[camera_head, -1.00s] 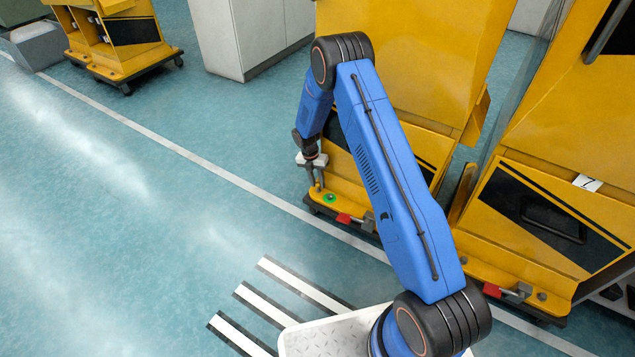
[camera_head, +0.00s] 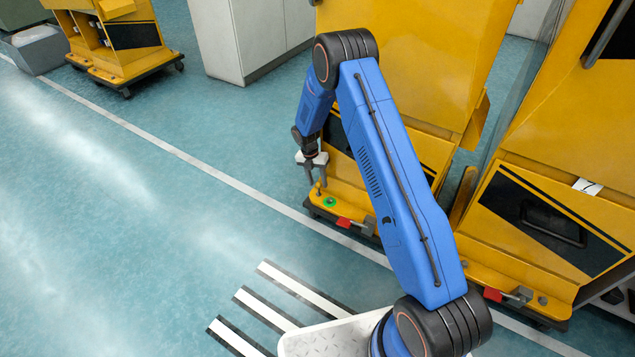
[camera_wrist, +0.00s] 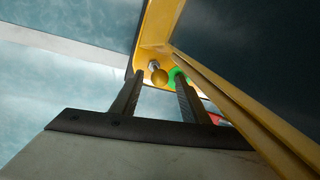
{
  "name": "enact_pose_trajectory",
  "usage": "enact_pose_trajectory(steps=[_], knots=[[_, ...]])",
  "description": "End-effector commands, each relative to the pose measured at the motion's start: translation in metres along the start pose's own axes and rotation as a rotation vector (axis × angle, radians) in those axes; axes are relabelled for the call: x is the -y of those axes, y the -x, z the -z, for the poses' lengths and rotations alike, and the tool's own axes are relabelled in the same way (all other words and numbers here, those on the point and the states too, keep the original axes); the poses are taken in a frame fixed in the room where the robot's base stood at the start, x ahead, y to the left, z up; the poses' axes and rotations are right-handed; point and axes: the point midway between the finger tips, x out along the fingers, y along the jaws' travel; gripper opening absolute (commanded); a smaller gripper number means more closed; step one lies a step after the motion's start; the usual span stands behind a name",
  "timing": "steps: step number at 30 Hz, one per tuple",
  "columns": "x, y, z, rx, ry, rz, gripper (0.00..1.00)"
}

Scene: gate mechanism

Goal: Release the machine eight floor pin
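The yellow machine (camera_head: 405,70) in the middle has a low base ledge (camera_head: 350,210). My gripper (camera_head: 317,182) is above that corner, pointing down. In the wrist view my gripper (camera_wrist: 160,78) is open, with a clear gap between the fingers and nothing held. Whether a finger touches the knob cannot be told.
A green round button (camera_head: 330,202) sits beside the knob, partly behind the right finger in the wrist view. A red-handled latch (camera_head: 345,222) is further right on the ledge. Another yellow machine (camera_head: 560,150) stands to the right. Floor at left is clear.

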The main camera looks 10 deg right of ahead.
Motion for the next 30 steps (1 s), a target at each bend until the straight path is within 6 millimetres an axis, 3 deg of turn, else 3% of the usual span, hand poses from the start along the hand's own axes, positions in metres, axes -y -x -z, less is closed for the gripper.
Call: enact_pose_trajectory(steps=[7, 11, 30], knots=[[0.0, 0.001, 0.0, 0.0, 0.0, 0.0, 0.41], [0.0, 0.011, 0.0, 0.001, 0.0, 0.0, 0.41], [-0.001, 0.134, -0.001, 0.002, 0.0, -0.002, 0.41]])
